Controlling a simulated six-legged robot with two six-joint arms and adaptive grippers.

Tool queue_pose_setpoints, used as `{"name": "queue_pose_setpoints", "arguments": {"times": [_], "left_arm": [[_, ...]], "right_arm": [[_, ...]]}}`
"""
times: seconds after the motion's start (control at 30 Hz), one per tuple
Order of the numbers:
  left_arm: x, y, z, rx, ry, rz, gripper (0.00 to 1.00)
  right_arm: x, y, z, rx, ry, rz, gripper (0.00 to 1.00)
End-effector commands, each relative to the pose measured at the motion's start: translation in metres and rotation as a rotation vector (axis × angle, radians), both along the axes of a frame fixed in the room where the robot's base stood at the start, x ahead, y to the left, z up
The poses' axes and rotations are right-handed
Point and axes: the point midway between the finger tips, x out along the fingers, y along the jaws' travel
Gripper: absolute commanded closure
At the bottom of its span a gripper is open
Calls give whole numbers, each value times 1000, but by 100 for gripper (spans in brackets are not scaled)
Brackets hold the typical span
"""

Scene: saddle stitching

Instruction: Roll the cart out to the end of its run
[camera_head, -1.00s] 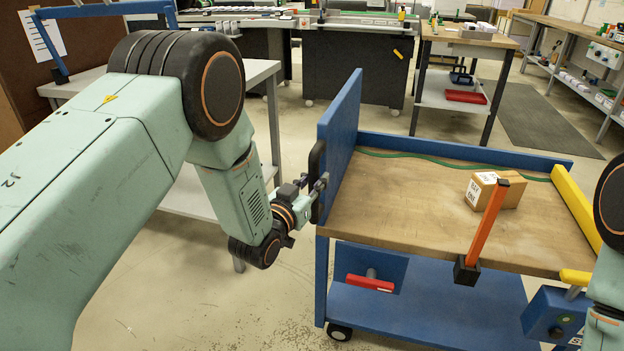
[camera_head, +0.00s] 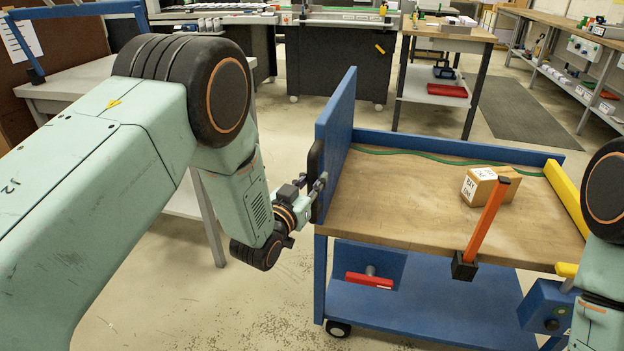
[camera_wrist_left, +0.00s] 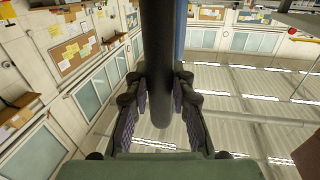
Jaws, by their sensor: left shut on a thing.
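The cart (camera_head: 380,210) has a blue frame, a wooden top and a lower blue shelf, with a caster (camera_head: 338,328) at its near left corner. A black handle (camera_head: 315,165) sits on the outer face of its tall blue left end panel (camera_head: 338,125). My left gripper (camera_head: 312,188) is shut on this handle. In the left wrist view, the dark handle (camera_wrist_left: 157,50) runs between the two fingers of the left gripper (camera_wrist_left: 160,105). My right arm shows at the right edge; its gripper is not visible.
A cardboard box (camera_head: 485,188), an upright orange bar (camera_head: 487,225) and a yellow rail (camera_head: 567,200) are on the cart. A red bar (camera_head: 369,280) is below its top. A grey table (camera_head: 75,85) stands left. Bare floor (camera_head: 270,310) lies left of the cart.

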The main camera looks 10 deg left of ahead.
Motion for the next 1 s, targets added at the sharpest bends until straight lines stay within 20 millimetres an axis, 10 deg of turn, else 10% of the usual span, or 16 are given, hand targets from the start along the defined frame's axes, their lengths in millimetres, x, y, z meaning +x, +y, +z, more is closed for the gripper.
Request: {"name": "queue_pose_setpoints", "arguments": {"times": [0.67, 0.7, 1.0], "left_arm": [[-2, 0, -3, -1, 6, -1, 100], [-2, 0, -3, -1, 6, -1, 74], [-1, -2, 0, -2, 0, -1, 54]], "right_arm": [[0, 0, 1, 0, 0, 0, 60], [0, 0, 1, 0, 0, 0, 60], [0, 0, 1, 0, 0, 0, 60]]}}
